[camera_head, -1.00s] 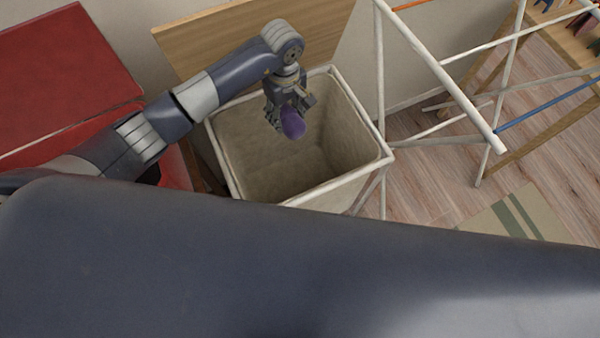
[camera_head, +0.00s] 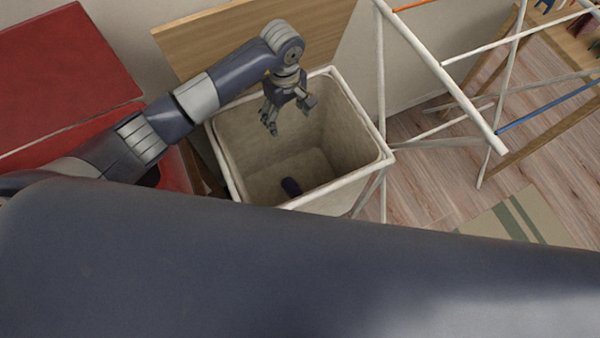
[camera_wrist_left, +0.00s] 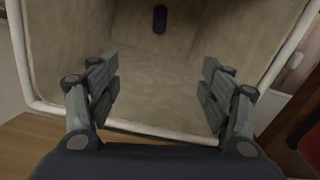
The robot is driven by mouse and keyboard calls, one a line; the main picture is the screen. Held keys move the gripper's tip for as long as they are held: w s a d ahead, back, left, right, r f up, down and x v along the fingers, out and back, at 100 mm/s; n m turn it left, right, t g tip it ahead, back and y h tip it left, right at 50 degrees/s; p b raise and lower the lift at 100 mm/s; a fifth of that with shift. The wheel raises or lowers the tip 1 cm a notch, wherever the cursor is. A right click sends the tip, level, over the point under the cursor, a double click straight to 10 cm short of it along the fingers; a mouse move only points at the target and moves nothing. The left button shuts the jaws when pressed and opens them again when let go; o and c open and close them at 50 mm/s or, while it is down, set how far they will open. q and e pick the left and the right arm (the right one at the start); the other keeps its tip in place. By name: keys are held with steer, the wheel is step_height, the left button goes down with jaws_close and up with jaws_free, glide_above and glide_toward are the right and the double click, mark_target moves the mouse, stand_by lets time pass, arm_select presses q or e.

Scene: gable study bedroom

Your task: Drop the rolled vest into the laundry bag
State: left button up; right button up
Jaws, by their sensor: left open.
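The rolled vest (camera_head: 291,187) is a small dark purple roll down inside the laundry bag, near its bottom. It also shows in the left wrist view (camera_wrist_left: 160,19) at the top middle, apart from the fingers. The laundry bag (camera_head: 350,140) is an open beige bag with a white frame around its mouth; its rim also shows in the left wrist view (camera_wrist_left: 150,132). My left gripper (camera_head: 289,118) is open and empty over the bag's mouth. In the left wrist view its fingers (camera_wrist_left: 160,92) are spread wide apart. My right gripper is not seen.
A white drying rack (camera_head: 455,90) stands right of the bag. A wooden board (camera_head: 215,45) is behind the bag, and a red piece of furniture (camera_head: 65,75) is at the left. A striped mat (camera_head: 515,217) lies on the wooden floor. My own dark body fills the foreground.

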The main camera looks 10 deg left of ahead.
arm_select(q)
step_height(320, 180, up, 11)
steer(key=shift+r, duration=0.2)
stand_by(0.6)
